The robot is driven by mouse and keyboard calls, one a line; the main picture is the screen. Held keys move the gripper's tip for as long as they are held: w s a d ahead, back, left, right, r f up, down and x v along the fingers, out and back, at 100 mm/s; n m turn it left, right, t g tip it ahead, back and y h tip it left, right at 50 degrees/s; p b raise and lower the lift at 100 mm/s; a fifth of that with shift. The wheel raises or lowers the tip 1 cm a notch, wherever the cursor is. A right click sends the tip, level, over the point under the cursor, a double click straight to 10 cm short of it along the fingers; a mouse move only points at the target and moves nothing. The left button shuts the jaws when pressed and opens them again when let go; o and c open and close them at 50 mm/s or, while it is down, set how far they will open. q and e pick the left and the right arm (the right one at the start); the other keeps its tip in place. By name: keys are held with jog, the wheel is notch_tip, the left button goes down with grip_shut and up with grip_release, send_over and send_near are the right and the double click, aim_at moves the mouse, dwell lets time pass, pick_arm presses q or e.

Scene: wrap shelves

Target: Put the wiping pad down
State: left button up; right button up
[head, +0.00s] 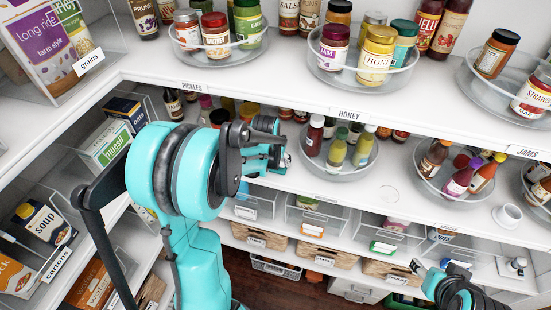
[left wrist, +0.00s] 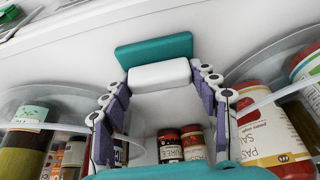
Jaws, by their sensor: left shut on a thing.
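The wiping pad (left wrist: 154,53) is a teal slab with a white block on it, in the left wrist view. My left gripper (left wrist: 160,88) is shut on the white block, with its purple-padded fingers on both sides. In the head view my left gripper (head: 284,158) is at the middle shelf, left of a turntable of bottles; the pad is not clearly visible there. The middle shelf (head: 345,205) is white, with a faint ring mark (head: 388,194). My right gripper (head: 430,268) is low at the right; its opening is unclear.
A turntable (head: 340,172) with bottles and another turntable (head: 428,184) stand on the middle shelf. A white cup (head: 508,215) is to the right. The upper shelf (head: 290,98) overhangs. The shelf front between the left turntable and the cup is mostly clear.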

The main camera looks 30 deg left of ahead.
pick_arm(q)
jog(key=shift+s+r, duration=0.1)
jog(key=shift+s, duration=0.1)
jog(key=o, duration=0.6)
jog(key=shift+f, duration=0.25)
jog(key=o, duration=0.4)
jog(key=shift+r, duration=0.15)
